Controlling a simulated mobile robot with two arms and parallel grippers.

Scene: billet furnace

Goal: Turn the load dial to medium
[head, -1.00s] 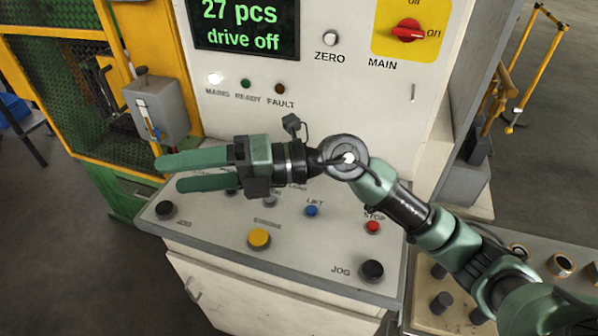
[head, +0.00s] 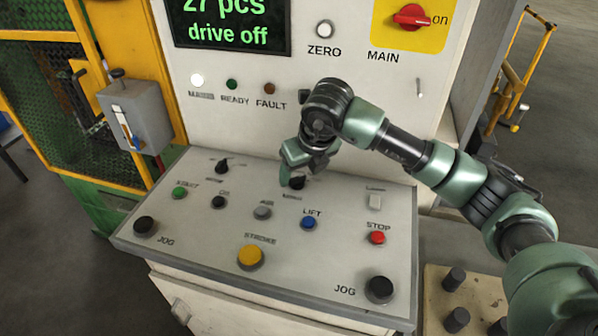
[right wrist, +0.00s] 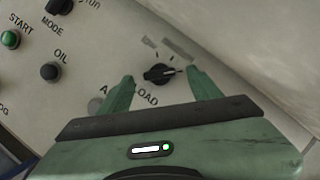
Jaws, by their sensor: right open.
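The load dial (head: 297,182) is a small black knob at the back of the sloped console top. In the right wrist view the load dial (right wrist: 158,75) has a pale mark on its right side, and the small labels around it are too blurred to read. My right gripper (head: 289,177) points down at the dial and is open. In the right wrist view its green fingers (right wrist: 160,78) stand on either side of the dial, apart from it. Whether they are down at its height is unclear. My left gripper is out of view.
Near the dial are the blue LIFT button (head: 309,223), the grey AIR button (head: 263,212) and the black mode knob (head: 222,166). The red STOP button (head: 377,237) and a pale switch (head: 374,201) sit to the right. The upright panel with the display (head: 230,30) rises behind.

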